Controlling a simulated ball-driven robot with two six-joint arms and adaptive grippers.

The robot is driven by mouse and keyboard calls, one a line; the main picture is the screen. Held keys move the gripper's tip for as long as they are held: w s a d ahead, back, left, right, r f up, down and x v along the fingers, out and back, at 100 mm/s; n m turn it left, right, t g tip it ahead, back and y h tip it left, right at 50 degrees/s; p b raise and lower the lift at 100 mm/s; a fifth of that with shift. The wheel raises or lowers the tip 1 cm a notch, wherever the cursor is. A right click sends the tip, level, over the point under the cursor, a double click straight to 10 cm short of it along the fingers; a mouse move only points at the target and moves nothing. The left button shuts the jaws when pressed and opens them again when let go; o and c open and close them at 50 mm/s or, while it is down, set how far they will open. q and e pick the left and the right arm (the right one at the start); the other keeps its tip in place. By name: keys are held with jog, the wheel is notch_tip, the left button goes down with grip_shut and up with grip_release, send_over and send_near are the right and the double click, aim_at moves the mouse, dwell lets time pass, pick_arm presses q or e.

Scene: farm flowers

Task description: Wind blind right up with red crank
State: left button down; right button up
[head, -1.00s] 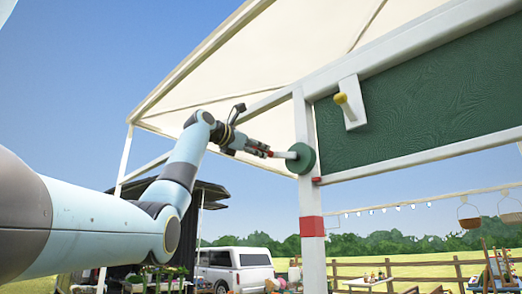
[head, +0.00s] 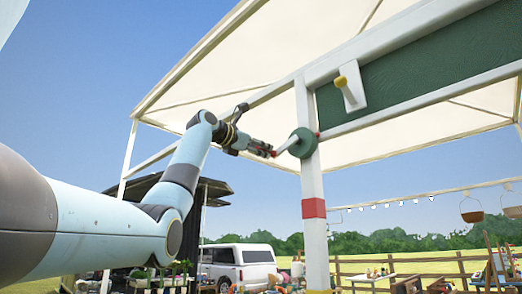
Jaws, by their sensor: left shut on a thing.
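The green blind (head: 420,68) hangs under the stall's white top beam, partly wound up. Its white bottom rail (head: 420,105) slopes up to the right. The crank is a green disc (head: 303,143) on the white post, with a pale arm (head: 287,145) reaching left to a red grip. My left gripper (head: 270,153) is shut on the red grip, beside the disc; the fingers hide most of the grip. My right gripper is not in view.
A yellow knob on a white bracket (head: 348,88) sits in front of the blind. The white post has a red band (head: 313,208) below the crank. A string of bulbs and hanging baskets (head: 471,211) is at the right. A white van (head: 238,265) stands behind.

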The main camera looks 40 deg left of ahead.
pick_arm(q)
jog(key=shift+f, duration=0.2)
jog(key=c, duration=1.1)
grip_release()
jog(key=shift+r, duration=0.1)
jog(key=shift+s, duration=0.1)
jog(key=shift+s+a, duration=0.15)
jog(key=shift+s, duration=2.8)
jog(key=shift+s+a, duration=0.1)
jog(key=shift+s, duration=2.85)
